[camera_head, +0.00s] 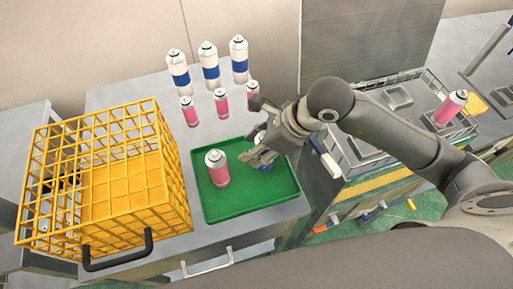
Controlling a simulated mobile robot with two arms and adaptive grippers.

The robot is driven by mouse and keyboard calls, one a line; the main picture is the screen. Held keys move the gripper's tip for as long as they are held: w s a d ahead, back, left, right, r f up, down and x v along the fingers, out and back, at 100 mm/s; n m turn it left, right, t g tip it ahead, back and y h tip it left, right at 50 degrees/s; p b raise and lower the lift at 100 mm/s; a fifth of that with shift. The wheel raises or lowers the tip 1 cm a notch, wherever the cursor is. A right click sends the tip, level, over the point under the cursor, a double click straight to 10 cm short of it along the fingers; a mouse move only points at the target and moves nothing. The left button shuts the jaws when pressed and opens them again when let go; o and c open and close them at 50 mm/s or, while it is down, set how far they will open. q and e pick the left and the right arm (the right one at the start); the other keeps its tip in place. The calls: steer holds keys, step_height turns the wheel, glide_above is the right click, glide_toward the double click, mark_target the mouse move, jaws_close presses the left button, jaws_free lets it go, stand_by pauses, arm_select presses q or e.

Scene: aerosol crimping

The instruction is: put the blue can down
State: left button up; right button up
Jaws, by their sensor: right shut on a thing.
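My right gripper (255,132) reaches in from the right over the green tray (235,211). It is shut on a can (260,137), mostly hidden by the fingers; a white top and a small bluish patch low down show. The held can appears upright at the tray's back right. I cannot tell whether its base touches the tray. A pink can with a white top (217,168) stands upright on the tray, left of the gripper. Three white cans with blue bands (210,66) stand in a back row. My left gripper is not in view.
Several small pink cans (221,103) stand behind the tray. A yellow wire crate (174,185) with a black handle is at the left. At the right, a metal station (398,97) has a pink can (450,108). The tray's front is clear.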

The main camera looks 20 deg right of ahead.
steer(key=shift+f, duration=0.85)
steer(key=shift+f, duration=0.1)
steer(key=o, duration=1.1)
